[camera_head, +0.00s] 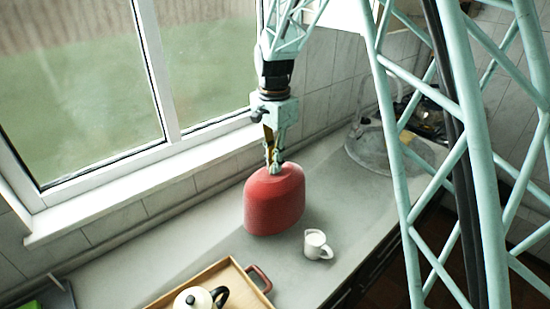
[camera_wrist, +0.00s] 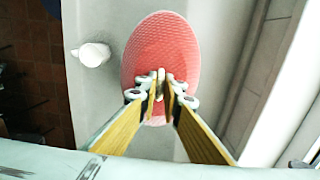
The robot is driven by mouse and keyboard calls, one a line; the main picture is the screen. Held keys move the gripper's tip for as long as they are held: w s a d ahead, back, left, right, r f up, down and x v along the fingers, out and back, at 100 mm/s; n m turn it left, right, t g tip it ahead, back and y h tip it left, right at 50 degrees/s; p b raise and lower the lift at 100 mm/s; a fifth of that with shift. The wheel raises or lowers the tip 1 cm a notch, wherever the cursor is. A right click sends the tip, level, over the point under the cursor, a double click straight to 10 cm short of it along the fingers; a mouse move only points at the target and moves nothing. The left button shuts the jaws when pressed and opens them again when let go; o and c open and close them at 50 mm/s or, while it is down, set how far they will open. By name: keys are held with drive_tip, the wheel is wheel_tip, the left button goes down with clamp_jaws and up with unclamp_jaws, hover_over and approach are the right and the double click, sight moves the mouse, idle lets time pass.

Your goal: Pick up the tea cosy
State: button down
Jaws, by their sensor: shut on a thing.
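The tea cosy (camera_head: 274,205) is red and domed and stands upright on the grey worktop. My gripper (camera_head: 273,168) is at its top, pointing down. In the wrist view the cosy (camera_wrist: 160,45) shows as a red quilted oval. There my gripper (camera_wrist: 161,88) has its fingers close together on a small pale tab at the middle of the cosy's top. The cosy's underside is hidden, so I cannot tell for sure whether it touches the worktop.
A white jug (camera_head: 316,245) stands just right of the cosy; it also shows in the wrist view (camera_wrist: 93,54). A wooden tray (camera_head: 228,275) with a red handle holds a cream pot with a black handle (camera_head: 199,298) in front.

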sight(275, 182)
drive_tip(key=shift+s+r, duration=0.15)
drive_tip(key=shift+s, duration=1.35)
drive_tip(key=shift+s+r, duration=0.15)
drive_tip(key=shift+s, duration=1.35)
drive_tip(key=shift+w+d+f+b, duration=0.1)
drive_tip(key=shift+w+d+b, duration=0.15)
drive_tip(key=shift+w, duration=0.25)
drive_tip(key=w+d+f+n+b, duration=0.1)
drive_tip(key=w+d+n+b, duration=0.5)
drive_tip(key=w+d, duration=1.8)
drive_tip(key=n, duration=0.3)
drive_tip(key=shift+w+d+f+b, duration=0.3)
drive_tip(key=shift+d, duration=0.05)
